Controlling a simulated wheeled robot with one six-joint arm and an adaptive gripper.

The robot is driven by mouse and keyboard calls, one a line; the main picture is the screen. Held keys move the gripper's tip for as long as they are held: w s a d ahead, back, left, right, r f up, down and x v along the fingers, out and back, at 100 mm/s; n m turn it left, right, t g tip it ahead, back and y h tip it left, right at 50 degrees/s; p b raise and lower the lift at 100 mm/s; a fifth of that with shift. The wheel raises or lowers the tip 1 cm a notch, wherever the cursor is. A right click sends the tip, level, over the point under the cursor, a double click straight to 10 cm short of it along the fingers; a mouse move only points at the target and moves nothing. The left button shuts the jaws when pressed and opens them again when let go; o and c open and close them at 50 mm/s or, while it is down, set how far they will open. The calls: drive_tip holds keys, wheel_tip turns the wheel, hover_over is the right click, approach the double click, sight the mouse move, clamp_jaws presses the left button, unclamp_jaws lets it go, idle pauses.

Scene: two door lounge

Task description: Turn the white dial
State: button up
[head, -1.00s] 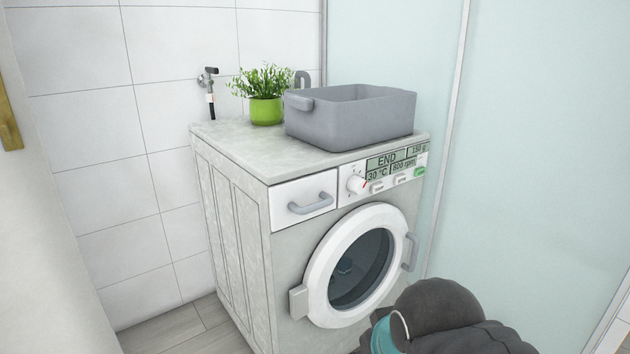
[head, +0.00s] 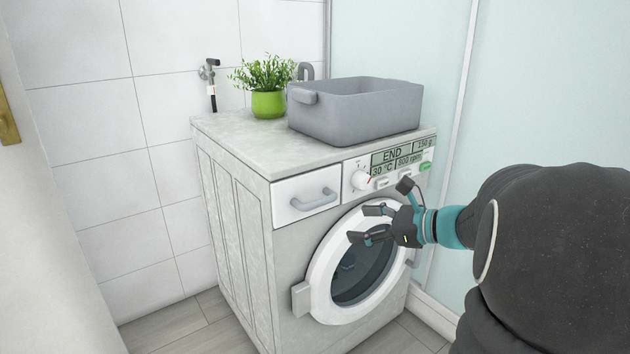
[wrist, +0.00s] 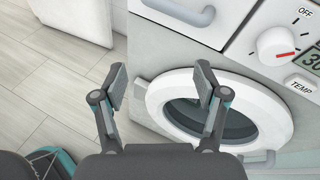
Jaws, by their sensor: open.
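The white dial (head: 360,180) sits on the washing machine's front panel, just right of the drawer and left of the display. In the wrist view the dial (wrist: 276,45) is at the upper right, with a red mark pointing right and an OFF label above it. My gripper (head: 362,224) is open and empty in front of the round door, below the dial and apart from it. In the wrist view its two fingers (wrist: 160,84) are spread, with the dial beyond and to the right of them.
The round door (head: 318,264) looks shut. The drawer (head: 290,190) has a grey handle. A grey basin (head: 355,115) and a green potted plant (head: 268,103) stand on top. A button marked TEMP (wrist: 301,87) lies below the dial. Open floor shows at the left of the wrist view.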

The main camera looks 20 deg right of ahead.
sight(368, 182)
drive_tip(key=w+d+r+m+t+h, duration=0.1)
drive_tip(key=w+d+m+t+h, duration=0.15)
drive_tip(key=d+m+t, duration=0.7)
drive_tip(key=w+g, duration=0.1)
drive_tip(key=w, duration=0.3)
drive_tip(key=w+a+n+g, duration=0.1)
drive_tip(key=w, duration=0.3)
drive_tip(key=w+a+n+g+p, duration=0.1)
drive_tip(key=w+g, duration=0.1)
drive_tip(key=w, duration=0.2)
drive_tip(key=shift+w+r+y, duration=0.2)
drive_tip(key=shift+w+y, duration=0.05)
drive_tip(key=shift+w, duration=0.15)
drive_tip(key=shift+n, duration=0.25)
drive_tip(key=c, duration=1.2)
